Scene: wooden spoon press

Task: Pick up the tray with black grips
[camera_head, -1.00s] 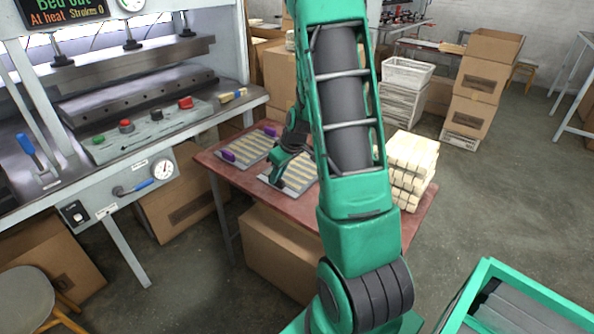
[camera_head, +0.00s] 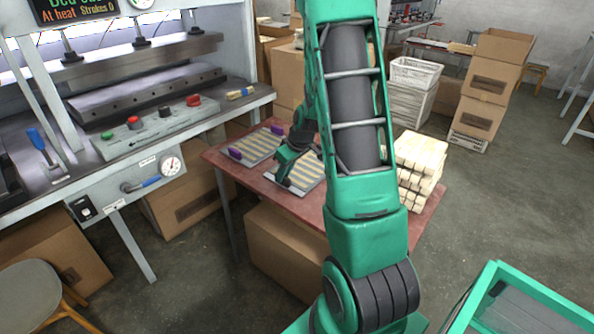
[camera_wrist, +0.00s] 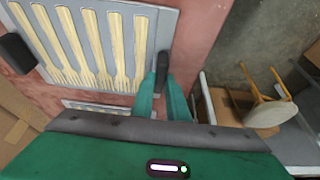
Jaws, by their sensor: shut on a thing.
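The tray with black grips (camera_head: 317,183) lies on the red table, partly hidden by my arm in the head view. In the wrist view the grey tray (camera_wrist: 168,25) holds several pale wooden pieces with fork-like tines, in a row. One black grip (camera_wrist: 17,53) is free at the left edge. My gripper (camera_wrist: 166,92) is shut on the other black grip (camera_wrist: 163,66) at the tray's right edge. In the head view my gripper (camera_head: 284,172) is at the tray's left end. I cannot tell whether the tray is clear of the table.
A similar tray with purple grips (camera_head: 236,153) lies close by on the red table (camera_head: 318,212). A stack of pale wooden pieces (camera_head: 417,165) stands at the table's right. The press (camera_head: 150,125) is at the left. A stool (camera_wrist: 268,112) stands on the floor.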

